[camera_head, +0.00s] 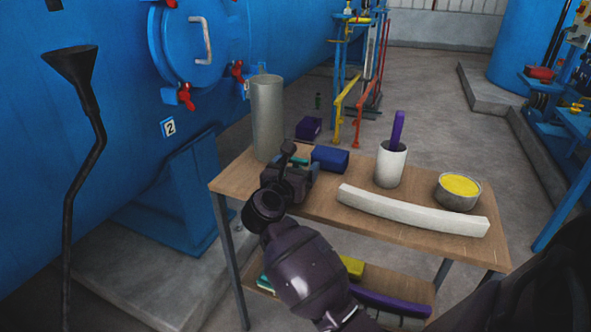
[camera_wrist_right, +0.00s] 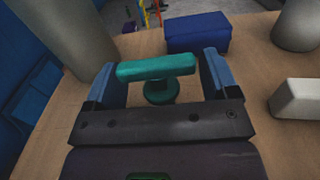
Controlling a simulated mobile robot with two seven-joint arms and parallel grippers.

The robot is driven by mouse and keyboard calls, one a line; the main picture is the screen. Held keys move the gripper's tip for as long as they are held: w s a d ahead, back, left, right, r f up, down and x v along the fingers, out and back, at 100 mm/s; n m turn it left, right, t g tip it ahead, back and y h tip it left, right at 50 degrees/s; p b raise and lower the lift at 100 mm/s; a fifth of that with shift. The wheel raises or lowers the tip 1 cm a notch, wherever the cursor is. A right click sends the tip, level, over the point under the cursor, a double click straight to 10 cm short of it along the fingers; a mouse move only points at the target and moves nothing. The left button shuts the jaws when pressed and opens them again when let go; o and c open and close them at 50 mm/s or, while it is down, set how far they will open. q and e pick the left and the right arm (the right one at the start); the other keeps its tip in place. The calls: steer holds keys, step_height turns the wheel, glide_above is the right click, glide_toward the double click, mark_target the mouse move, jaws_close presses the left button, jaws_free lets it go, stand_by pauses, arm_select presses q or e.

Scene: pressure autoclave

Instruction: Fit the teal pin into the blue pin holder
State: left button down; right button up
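The teal pin (camera_wrist_right: 155,68) has a bar-shaped top over a round lower part and sits between the two fingers of my right gripper (camera_wrist_right: 160,78). A gap shows between the bar and the right-hand finger; whether the left-hand finger touches the bar I cannot tell. In the head view my right gripper (camera_head: 293,168) is low over the table's left part and mostly hides the pin. The blue block (camera_head: 330,159), which appears to be the pin holder, stands just beyond; it also shows in the wrist view (camera_wrist_right: 197,33). Its opening cannot be made out. My left gripper is not in view.
A tall grey cylinder (camera_head: 268,118) stands at the table's back left. A white cup (camera_head: 390,168) with a purple bar, a bowl (camera_head: 457,201) with yellow contents and a curved white bar (camera_head: 412,212) are to the right. The lower shelf holds more items.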

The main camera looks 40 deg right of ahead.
steer(key=c, duration=0.7)
steer(key=shift+c, duration=0.2)
